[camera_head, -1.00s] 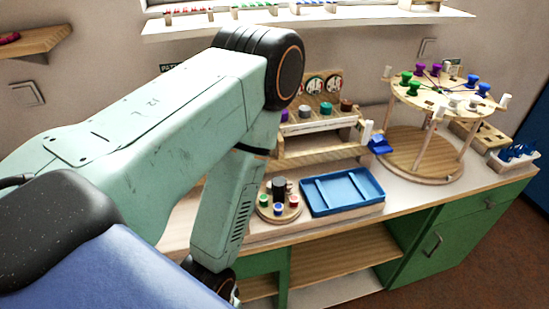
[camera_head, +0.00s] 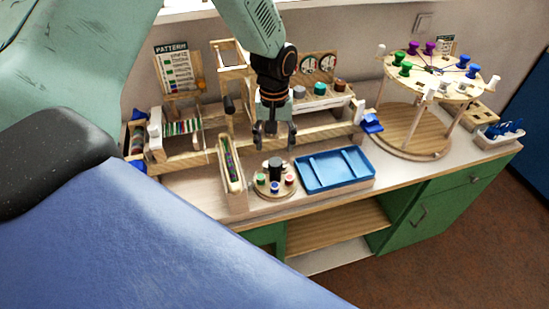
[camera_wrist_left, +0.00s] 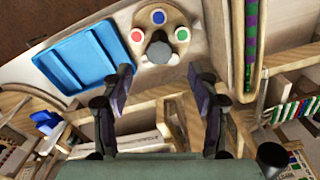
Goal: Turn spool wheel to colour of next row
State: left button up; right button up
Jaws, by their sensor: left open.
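The spool wheel, a small round wooden disc (camera_head: 268,196) with red, blue and green capped spools around a dark central knob (camera_head: 275,168), stands on the bench. It also shows in the left wrist view (camera_wrist_left: 178,20), blue spool at top, red left, green right. My left gripper (camera_head: 275,136) hangs above the wheel, pointing down, apart from the knob. In the wrist view its two fingers (camera_wrist_left: 160,76) are spread with nothing between them.
A blue tray (camera_head: 336,186) lies right of the wheel. A narrow wooden bead holder (camera_head: 223,147) stands close on its left. Behind is a rack with spools (camera_head: 320,88). A tall round carousel (camera_head: 410,98) stands at the right.

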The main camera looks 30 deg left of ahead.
aim_at(275, 162)
pick_arm(q)
jog(key=shift+w+a+r, duration=0.1)
jog(key=shift+w+r, duration=0.05)
notch_tip(275, 162, down, 8)
jog(key=shift+r, duration=0.25)
jog(key=shift+d, duration=0.2)
jog(key=shift+a, duration=0.15)
jog(key=c, duration=1.2)
jog(key=shift+o, duration=0.2)
